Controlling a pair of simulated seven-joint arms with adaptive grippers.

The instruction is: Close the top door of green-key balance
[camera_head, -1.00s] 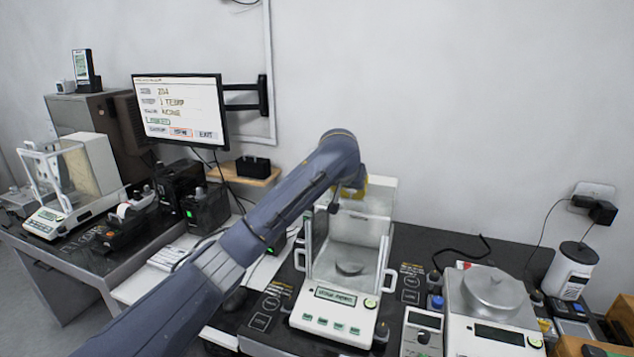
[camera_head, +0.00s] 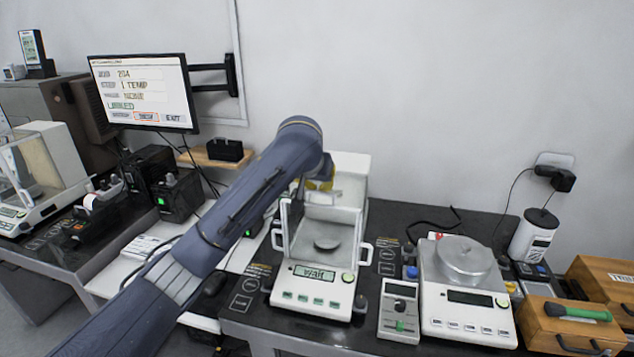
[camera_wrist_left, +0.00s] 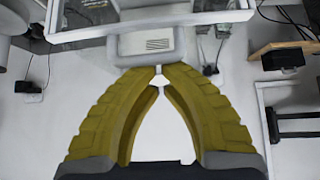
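The green-key balance (camera_head: 314,292) stands on the dark table near the middle of the head view, with a glass shield around its round pan (camera_head: 326,243). Its display reads "wait". The top of the shield looks open, but I cannot clearly make out the top door's pane. My left gripper (camera_head: 322,184) is at the rear top of this balance, in front of its white back column (camera_head: 352,166). In the left wrist view, the yellow fingertips (camera_wrist_left: 158,70) are nearly together, by a small white part of the balance; I cannot tell whether they grip it. My right gripper is out of view.
A second balance (camera_head: 470,316) with an open pan stands close on the right, beside a small grey device (camera_head: 398,318). A wooden box (camera_head: 565,330) is at far right. Another glass-shielded balance (camera_head: 45,165) stands at left. A monitor (camera_head: 143,92) is behind my arm.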

